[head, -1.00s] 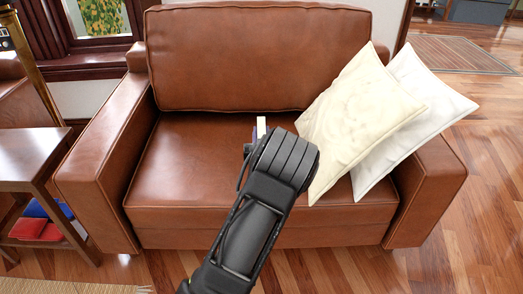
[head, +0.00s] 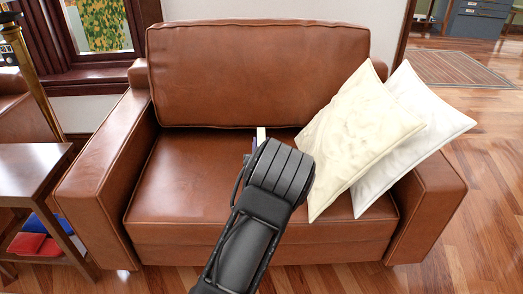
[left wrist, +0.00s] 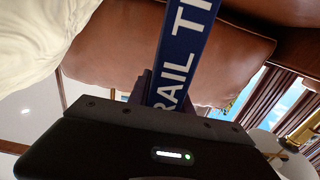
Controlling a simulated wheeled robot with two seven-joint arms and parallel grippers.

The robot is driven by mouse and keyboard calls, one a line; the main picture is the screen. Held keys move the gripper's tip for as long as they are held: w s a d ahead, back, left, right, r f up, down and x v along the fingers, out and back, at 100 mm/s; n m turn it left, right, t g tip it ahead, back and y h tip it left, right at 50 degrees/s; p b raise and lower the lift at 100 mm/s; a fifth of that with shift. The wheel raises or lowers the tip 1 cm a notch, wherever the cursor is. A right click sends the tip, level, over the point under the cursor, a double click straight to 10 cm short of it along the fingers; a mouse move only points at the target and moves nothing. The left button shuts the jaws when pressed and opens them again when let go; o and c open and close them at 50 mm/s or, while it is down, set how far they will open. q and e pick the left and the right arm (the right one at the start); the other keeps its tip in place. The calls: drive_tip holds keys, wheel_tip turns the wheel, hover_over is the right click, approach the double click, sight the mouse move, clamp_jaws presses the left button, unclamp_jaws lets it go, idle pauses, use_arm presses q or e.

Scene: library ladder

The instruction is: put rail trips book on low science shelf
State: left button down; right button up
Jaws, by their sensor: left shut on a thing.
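The rail trips book is a blue book with white lettering reading "RAIL TI" in the left wrist view (left wrist: 184,55). In the head view only a small pale and blue bit of the book (head: 261,134) shows past my arm. My left gripper (left wrist: 150,98) is shut on the book and holds it in front of the brown leather armchair. In the head view my own wrist hides most of the gripper and the book. My right gripper is not in view. I cannot make out a science shelf in these frames.
The armchair (head: 200,190) fills the middle, with two cream cushions (head: 360,135) on its right side. A wooden side table (head: 30,170) with red and blue books (head: 35,245) on its lower shelf stands at left. Open wooden floor (head: 485,180) lies at right.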

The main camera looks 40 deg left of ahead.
use_arm(q)
wheel_tip(320, 180, up, 8)
drive_tip(key=shift+f+p, duration=0.2)
drive_tip(key=shift+p, duration=0.7)
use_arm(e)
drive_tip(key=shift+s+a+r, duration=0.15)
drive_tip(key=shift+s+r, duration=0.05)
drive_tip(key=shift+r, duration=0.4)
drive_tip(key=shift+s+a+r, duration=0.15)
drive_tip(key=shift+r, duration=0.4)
use_arm(q)
drive_tip(key=shift+d+r, duration=0.1)
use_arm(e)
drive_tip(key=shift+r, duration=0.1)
